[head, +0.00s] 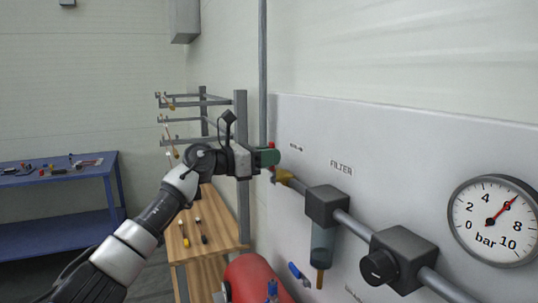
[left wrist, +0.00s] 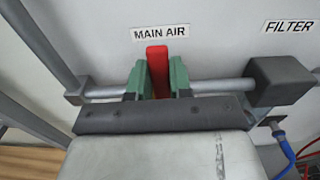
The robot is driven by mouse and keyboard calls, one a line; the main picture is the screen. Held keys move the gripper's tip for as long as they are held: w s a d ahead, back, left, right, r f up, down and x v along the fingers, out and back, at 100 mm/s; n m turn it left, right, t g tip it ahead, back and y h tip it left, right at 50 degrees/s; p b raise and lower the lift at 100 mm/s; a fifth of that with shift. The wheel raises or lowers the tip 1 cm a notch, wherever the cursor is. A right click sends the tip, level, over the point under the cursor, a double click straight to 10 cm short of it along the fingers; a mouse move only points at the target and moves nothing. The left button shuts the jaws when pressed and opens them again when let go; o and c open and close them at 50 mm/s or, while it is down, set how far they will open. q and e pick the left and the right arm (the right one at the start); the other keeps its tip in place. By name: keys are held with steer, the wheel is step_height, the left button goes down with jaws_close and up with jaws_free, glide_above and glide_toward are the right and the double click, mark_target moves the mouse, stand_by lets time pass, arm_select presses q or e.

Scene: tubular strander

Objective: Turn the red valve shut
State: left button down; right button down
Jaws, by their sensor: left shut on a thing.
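The red valve's handle (left wrist: 157,70) stands upright in the left wrist view, between the green fingers of my left gripper (left wrist: 158,80) and under the MAIN AIR label. It looks crosswise to the grey pipe (left wrist: 222,86) there. In the head view my left gripper (head: 266,157) is at the wall panel's left end and hides most of the handle; a bit of red (head: 272,145) shows above it. The brass valve body (head: 284,175) shows just right of and below the fingers. The gripper is shut on the handle. My right gripper is not in view.
The pipe runs right through the filter (head: 326,205) and a black-knobbed regulator (head: 400,258). A gauge (head: 494,221) reads about 6 bar. A red tank (head: 258,278) stands below. A wooden bench (head: 190,255) and blue table (head: 60,178) are left.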

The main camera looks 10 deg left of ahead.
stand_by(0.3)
arm_select(q)
steer(key=c, duration=1.1)
jaws_free()
steer(key=shift+o, duration=0.4)
steer(key=shift+a, duration=0.1)
steer(key=b+v, duration=0.4)
steer(key=v, duration=0.6)
steer(key=shift+s+a, duration=0.2)
steer(key=shift+a, duration=0.05)
